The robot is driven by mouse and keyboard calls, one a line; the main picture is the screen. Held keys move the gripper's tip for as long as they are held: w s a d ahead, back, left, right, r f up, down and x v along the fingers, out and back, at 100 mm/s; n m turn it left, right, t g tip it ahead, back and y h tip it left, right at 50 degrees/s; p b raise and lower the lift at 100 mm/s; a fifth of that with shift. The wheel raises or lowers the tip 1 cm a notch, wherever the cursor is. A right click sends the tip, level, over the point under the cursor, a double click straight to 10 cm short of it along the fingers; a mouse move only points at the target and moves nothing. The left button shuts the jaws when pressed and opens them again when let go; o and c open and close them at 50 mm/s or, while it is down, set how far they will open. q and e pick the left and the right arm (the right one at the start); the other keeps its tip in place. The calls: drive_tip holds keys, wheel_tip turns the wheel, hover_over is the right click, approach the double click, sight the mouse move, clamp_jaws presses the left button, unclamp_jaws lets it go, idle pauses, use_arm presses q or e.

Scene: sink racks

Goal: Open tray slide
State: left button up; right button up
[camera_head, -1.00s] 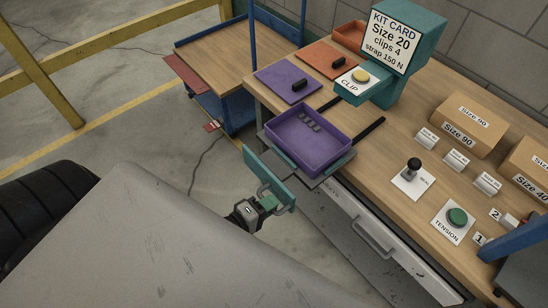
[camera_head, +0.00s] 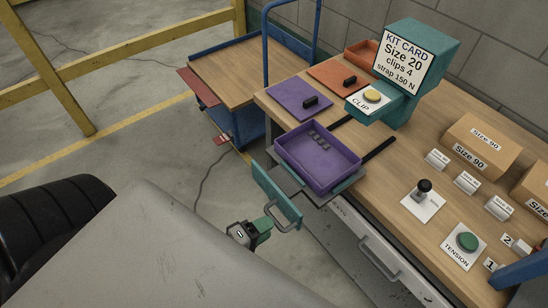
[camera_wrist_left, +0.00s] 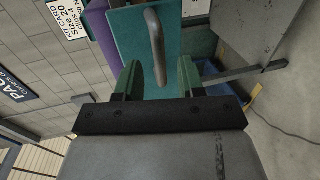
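The tray slide carries a purple tray (camera_head: 318,157) and has a teal front panel (camera_head: 274,190) with a metal handle (camera_head: 286,222). It stands drawn out past the table's front edge, with several small grey clips in the tray. My left gripper (camera_head: 268,227) is just in front of the panel, beside the handle. My right gripper is not in view.
The wooden bench holds a kit card box (camera_head: 405,55), a yellow clip button (camera_head: 372,96), a black-knobbed lever (camera_head: 424,186), a green tension button (camera_head: 467,241) and cartons (camera_head: 480,143). A drawer (camera_head: 372,240) is below. A blue-framed cart (camera_head: 235,75) stands behind left.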

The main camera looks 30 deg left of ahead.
use_arm(q)
drive_tip(key=v, duration=0.6)
drive_tip(key=shift+s, duration=0.35)
drive_tip(key=shift+a, duration=0.1)
